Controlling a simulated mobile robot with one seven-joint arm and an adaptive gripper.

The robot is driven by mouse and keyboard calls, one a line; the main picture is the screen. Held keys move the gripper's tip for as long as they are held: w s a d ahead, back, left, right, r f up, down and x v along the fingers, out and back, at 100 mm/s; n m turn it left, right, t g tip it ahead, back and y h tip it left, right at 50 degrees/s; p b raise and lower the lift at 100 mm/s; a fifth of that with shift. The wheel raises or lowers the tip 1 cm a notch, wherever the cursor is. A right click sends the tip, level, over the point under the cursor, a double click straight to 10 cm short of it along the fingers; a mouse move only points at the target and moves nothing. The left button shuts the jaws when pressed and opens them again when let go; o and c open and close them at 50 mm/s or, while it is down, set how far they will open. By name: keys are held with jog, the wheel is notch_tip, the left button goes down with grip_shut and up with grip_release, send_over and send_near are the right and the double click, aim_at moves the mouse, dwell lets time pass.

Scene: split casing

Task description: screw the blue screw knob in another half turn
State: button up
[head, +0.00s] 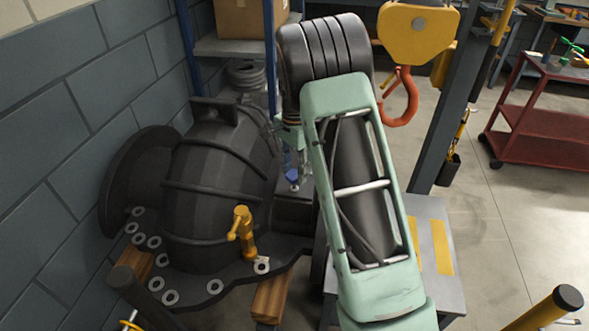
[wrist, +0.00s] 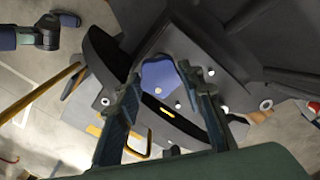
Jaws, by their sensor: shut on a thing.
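The blue screw knob (wrist: 160,76) shows in the wrist view between my two fingertips, against the dark casing. My gripper (wrist: 160,84) is shut on it, one finger on each side. In the head view a small blue part of the knob (head: 292,174) shows beside the casing (head: 215,185), just left of my green arm link. My arm hides most of my gripper there. The knob's screw shaft is hidden, so I cannot tell how deep it sits.
A yellow valve-like fitting (head: 242,232) stands on the casing flange, among several pale washers. An orange crane hook (head: 400,95) hangs close right of my arm. A blue shelf rack (head: 235,45) stands behind. A red cart (head: 545,125) is at the far right, with open floor before it.

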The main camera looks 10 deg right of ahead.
aim_at(294, 174)
jog(key=m+p, duration=0.1)
jog(key=m, duration=0.4)
jog(key=shift+m, duration=0.4)
dwell(0.4)
jog(key=o, duration=1.2)
jog(key=shift+c, duration=0.2)
notch_tip(294, 174, up, 12)
